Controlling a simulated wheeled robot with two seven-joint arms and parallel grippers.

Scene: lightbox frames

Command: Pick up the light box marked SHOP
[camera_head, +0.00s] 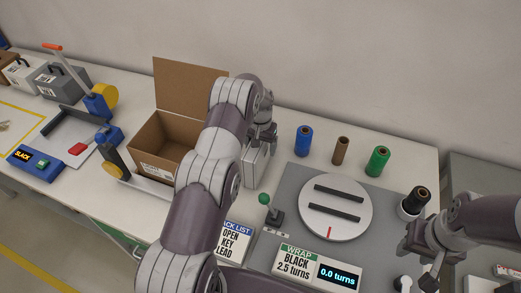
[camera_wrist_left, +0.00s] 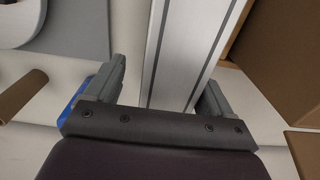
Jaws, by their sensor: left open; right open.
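A pale, thin box (camera_head: 256,165) stands upright between the open carton and the grey mat in the head view. It looks like the light box, but no SHOP lettering shows, and my left arm partly hides it. My left gripper (camera_head: 262,138) is at its top. In the left wrist view the box (camera_wrist_left: 190,50) shows as a white panel with grey edges, between the two spread fingers of my left gripper (camera_wrist_left: 165,80). I cannot tell whether either finger touches it. My right gripper (camera_head: 416,280) is open at the lower right, away from the box.
The open carton (camera_head: 150,136) is close left of the box. On the right are a turntable (camera_head: 335,222), blue (camera_head: 304,140), brown (camera_head: 340,150) and green (camera_head: 377,160) spools, and a black spool (camera_head: 416,198). A green-knobbed lever (camera_head: 272,212) and a WRAP sign (camera_head: 296,266) stand in front.

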